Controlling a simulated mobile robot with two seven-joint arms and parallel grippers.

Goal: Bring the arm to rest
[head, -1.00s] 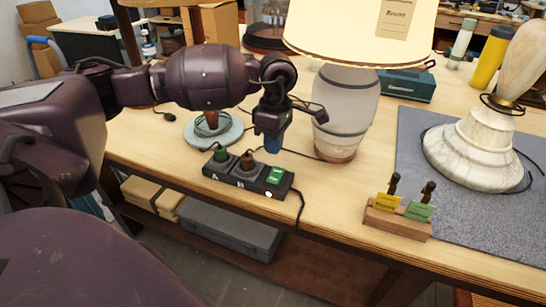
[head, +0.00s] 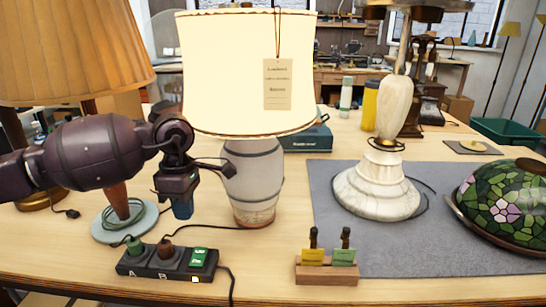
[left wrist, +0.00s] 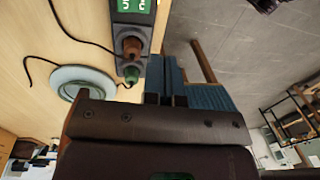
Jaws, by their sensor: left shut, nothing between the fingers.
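My left arm comes in from the left in the head view, and its gripper (head: 182,208) points down, shut and empty. It hangs above the bench, just behind the power strip (head: 166,262) and in front of the ceramic lamp (head: 253,182). The strip has a green plug, a brown plug and a lit green switch. The left wrist view also shows the shut blue fingers (left wrist: 166,80), with the strip (left wrist: 131,40) beyond them. My right gripper is not in view.
A lamp base on a pale round foot (head: 125,222) stands left of the gripper. A wooden block with two tagged tools (head: 327,272) is at the front. A marble lamp base (head: 376,190) and a stained-glass shade (head: 505,205) rest on the grey mat (head: 330,218).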

